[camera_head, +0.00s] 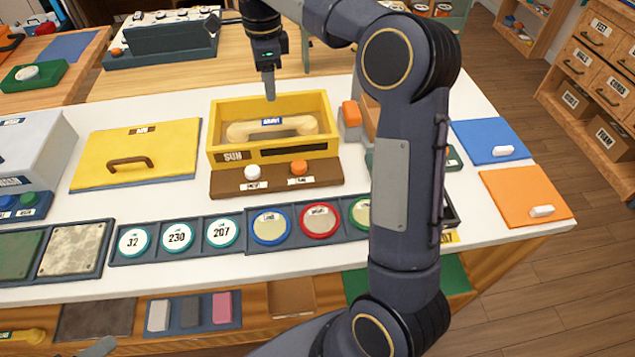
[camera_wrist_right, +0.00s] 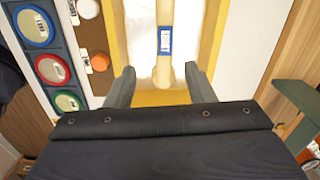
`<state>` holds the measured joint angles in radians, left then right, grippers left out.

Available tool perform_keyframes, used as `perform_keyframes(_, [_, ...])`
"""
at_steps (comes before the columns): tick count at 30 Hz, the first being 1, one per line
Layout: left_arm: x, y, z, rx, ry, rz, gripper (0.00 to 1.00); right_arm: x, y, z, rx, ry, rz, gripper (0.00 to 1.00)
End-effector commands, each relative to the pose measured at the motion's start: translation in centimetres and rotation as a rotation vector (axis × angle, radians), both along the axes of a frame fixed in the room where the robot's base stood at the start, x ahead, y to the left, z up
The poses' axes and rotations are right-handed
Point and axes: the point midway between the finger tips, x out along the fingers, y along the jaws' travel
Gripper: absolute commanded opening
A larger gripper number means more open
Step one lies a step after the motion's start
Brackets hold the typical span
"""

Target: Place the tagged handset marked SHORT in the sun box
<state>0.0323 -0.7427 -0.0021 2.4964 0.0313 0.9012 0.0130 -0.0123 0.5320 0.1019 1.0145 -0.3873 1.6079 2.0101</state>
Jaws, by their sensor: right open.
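The sun box (camera_head: 222,155) is an open yellow box with a SUN label, in the middle of the white table. A cream handset (camera_head: 240,132) with a blue tag lies in it; the tag's text is too blurred to read surely. The handset also shows in the right wrist view (camera_wrist_right: 165,15), running up from between the fingers. My right gripper (camera_head: 269,95) is over the back wall of the box, pointing down, open and apart from the handset. A grey tip (camera_head: 98,348) at the lower left edge seems to be my left gripper; its jaws are cut off.
A brown strip (camera_head: 277,189) with a white and an orange button lies before the box. A closed yellow lid (camera_head: 165,145) with a handle lies left. Several round dials (camera_head: 220,232) line the front. My right arm hides the table right of the box.

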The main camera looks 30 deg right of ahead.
Motion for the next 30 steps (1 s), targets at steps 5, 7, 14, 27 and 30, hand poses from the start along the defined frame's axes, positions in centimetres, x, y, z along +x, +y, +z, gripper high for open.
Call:
perform_keyframes(5, [0.0,0.0,0.0,0.0,0.0,0.0,0.78,-6.0,-0.4,2.2,0.032,-0.104,0.349,0.49])
perform_keyframes(7, [0.0,0.0,0.0,0.0,0.0,0.0,0.78,-9.0,-0.2,2.4,0.038,-0.158,0.521,0.49])
perform_keyframes(14, [0.0,0.0,0.0,0.0,0.0,0.0,0.78,-19.2,1.4,0.7,0.004,-0.359,1.053,0.49])
perform_keyframes(27, [0.0,0.0,0.0,0.0,0.0,0.0,0.78,-30.8,6.1,-7.2,-0.213,-0.64,1.677,0.49])
perform_keyframes(30, [0.0,0.0,0.0,0.0,0.0,0.0,0.78,-31.2,6.4,-7.7,-0.229,-0.651,1.707,0.49])
